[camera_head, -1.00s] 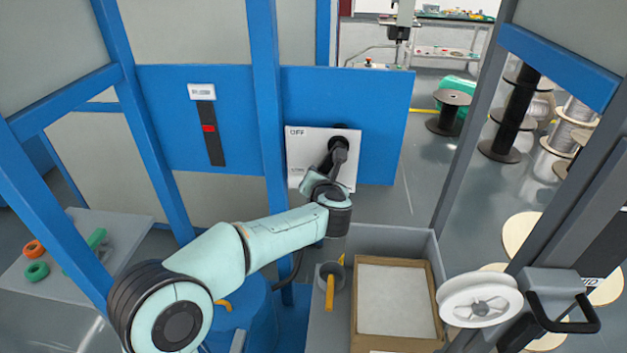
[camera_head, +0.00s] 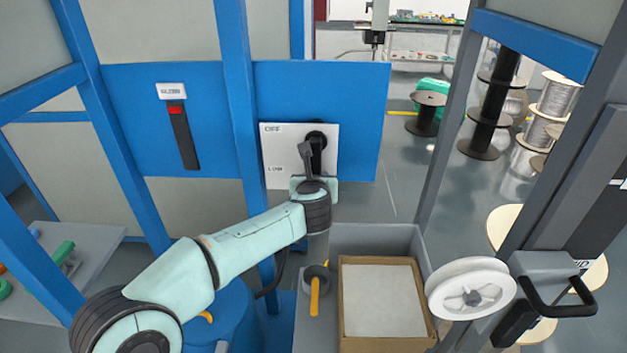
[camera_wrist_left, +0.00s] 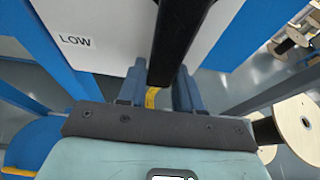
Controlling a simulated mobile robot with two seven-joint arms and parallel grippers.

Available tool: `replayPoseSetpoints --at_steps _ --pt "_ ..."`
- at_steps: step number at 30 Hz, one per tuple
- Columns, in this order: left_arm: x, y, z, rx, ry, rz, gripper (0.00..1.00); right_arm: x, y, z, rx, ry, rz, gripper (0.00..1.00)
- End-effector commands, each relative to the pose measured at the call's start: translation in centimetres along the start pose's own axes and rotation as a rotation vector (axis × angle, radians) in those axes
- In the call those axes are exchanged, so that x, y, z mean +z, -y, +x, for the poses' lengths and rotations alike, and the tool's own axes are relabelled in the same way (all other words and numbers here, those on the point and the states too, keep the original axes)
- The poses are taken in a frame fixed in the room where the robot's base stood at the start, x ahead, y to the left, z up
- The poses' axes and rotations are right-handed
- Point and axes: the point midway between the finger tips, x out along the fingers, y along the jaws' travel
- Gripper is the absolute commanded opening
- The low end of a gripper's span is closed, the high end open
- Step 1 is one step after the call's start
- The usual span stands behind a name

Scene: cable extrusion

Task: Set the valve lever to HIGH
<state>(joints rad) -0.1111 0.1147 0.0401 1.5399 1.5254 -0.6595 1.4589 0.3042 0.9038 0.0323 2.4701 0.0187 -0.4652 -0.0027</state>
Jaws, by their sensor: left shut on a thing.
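The valve panel (camera_head: 285,172) is a white plate on a blue board, marked OFF at its upper left and LOW at its lower left. Its black lever (camera_head: 318,150) hangs roughly straight down from a round hub in the head view. The lever (camera_wrist_left: 178,30) comes down between the fingers in the left wrist view, with the LOW label to its left. My left gripper (camera_wrist_left: 160,88) is shut on the lever's lower part. My arm partly hides the panel in the head view, and no HIGH label is visible. My right gripper is not in view.
A grey bin with a cardboard box (camera_head: 382,302) stands below the panel. A white spool (camera_head: 470,290) is at the lower right beside a grey post. Blue frame posts stand left of the panel. Open floor (camera_head: 380,215) lies right of it.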

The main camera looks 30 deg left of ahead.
Motion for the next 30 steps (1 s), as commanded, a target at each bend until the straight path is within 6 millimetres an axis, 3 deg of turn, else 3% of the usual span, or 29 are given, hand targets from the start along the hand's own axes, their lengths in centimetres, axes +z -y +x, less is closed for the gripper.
replayPoseSetpoints --at_steps 10,11,12,23,30 --pt "0.2 0.2 -0.1 -0.007 0.004 -0.005 0.00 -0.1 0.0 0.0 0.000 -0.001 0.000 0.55" --pt "0.2 0.2 -0.1 -0.007 0.004 -0.005 0.44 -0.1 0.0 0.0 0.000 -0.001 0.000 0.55" --pt "0.2 0.2 -0.1 -0.007 0.003 -0.005 0.55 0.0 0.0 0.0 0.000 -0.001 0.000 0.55" --pt "0.1 0.1 -0.4 -0.004 0.002 -0.003 0.55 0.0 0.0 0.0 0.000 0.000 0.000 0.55" --pt "0.2 0.1 -4.3 -0.007 0.004 -0.004 0.55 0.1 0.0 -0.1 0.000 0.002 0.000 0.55"
